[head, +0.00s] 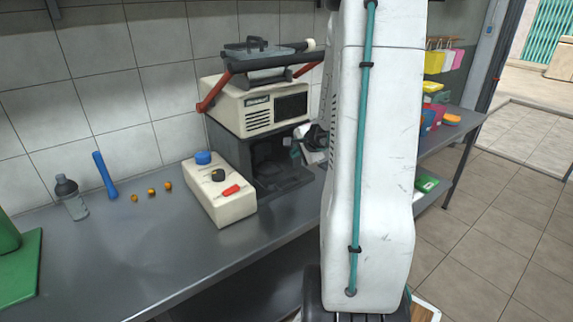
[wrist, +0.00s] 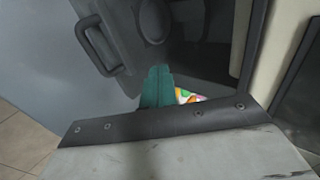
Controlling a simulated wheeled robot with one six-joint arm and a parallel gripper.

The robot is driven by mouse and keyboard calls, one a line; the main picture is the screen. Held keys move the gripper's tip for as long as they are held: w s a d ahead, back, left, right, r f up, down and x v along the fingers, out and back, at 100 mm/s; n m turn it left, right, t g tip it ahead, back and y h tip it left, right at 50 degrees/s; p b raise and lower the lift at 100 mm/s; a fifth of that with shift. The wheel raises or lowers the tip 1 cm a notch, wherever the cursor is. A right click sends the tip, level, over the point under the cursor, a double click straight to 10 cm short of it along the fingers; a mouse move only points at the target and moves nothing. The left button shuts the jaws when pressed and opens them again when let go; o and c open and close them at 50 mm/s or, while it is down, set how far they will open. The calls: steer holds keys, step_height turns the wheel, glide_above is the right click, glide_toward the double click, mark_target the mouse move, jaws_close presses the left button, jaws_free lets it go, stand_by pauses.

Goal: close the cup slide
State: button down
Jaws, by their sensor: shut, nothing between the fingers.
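The sugarcane press (head: 258,105) stands on the steel counter, with a cream upper body over a dark open bay. The cup slide is a dark grey plate (wrist: 125,22) with a bar handle (wrist: 95,45) and a round recess; it shows tilted in the wrist view. In the head view the dark slide (head: 283,188) lies at the bottom of the bay, and how far it is out is unclear. My gripper (wrist: 157,88) has teal fingers, shut and empty, beside the slide plate; contact cannot be told. In the head view its tip (head: 296,152) is in front of the bay, partly hidden by my arm.
A cream control box (head: 219,198) with blue, black and red controls stands left of the press. A grey bottle (head: 70,198), a blue rod (head: 105,175) and small orange pieces (head: 151,191) are farther left. A shelf (head: 455,130) with colourful goods is at right.

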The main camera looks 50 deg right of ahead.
steer(key=s+a+f, duration=0.2)
steer(key=s+a, duration=0.1)
steer(key=s, duration=0.5)
steer(key=shift+n+y, duration=0.3)
steer(key=shift+y, duration=0.1)
steer(key=x, duration=0.8)
steer(key=shift+w+a, duration=0.2)
steer(key=shift+w, duration=0.05)
steer(key=shift+w+d+f, duration=0.15)
steer(key=shift+w+f, duration=0.2)
steer(key=shift+w, duration=0.1)
